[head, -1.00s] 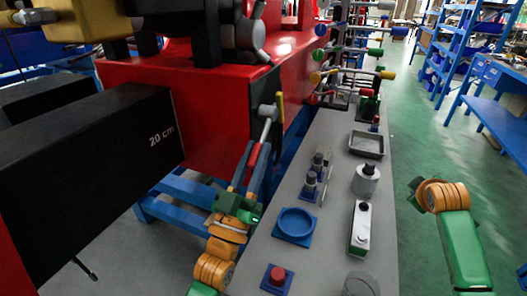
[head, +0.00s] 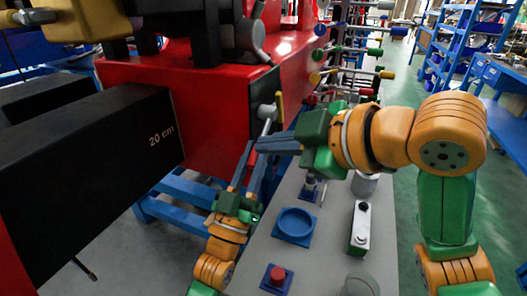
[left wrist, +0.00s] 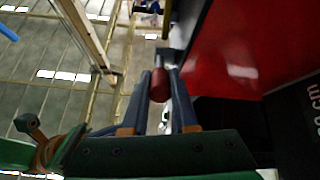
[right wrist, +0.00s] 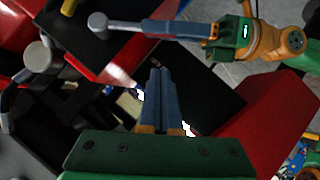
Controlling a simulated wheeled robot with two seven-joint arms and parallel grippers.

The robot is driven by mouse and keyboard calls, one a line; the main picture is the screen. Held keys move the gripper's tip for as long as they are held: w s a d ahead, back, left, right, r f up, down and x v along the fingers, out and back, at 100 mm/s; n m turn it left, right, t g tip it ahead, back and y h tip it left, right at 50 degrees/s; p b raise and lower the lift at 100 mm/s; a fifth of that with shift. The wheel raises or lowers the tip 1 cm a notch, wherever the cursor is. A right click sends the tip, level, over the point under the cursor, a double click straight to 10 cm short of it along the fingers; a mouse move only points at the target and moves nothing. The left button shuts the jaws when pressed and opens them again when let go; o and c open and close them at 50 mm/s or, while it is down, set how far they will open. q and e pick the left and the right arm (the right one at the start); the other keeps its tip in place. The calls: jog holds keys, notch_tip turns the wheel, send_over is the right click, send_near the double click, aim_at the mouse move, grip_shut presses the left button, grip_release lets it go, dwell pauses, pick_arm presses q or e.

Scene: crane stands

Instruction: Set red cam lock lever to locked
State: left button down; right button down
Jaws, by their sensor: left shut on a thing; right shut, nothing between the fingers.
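The cam lock lever's red grip (left wrist: 158,85) shows in the left wrist view between the fingers of my left gripper (left wrist: 163,82), which is shut on it. My left gripper (head: 252,160) reaches up to the lever from below. My right gripper is shut and empty, its fingers crossing in front of the lever. The right wrist view shows the lever's grey knob (right wrist: 98,22) beyond my left fingers.
A grey bench (head: 325,230) runs along the right, with a blue round dish (head: 296,224), a red button on a blue base (head: 278,275) and a grey-white box (head: 361,228). A large black block marked 20 cm (head: 90,150) is at left. Several coloured levers (head: 345,75) stand farther back.

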pick_arm(q)
jog(key=shift+r, duration=0.15)
pick_arm(e)
jog(key=shift+w+a+f, duration=0.25)
jog(key=shift+w+f, duration=0.35)
jog(key=shift+f, duration=0.1)
jog(key=shift+w+a+f, duration=0.25)
jog(key=shift+w+f, duration=0.4)
jog(key=shift+f, duration=0.05)
jog(key=shift+w+a+f, duration=0.25)
jog(key=shift+w+f, duration=0.35)
jog(key=shift+f, duration=0.1)
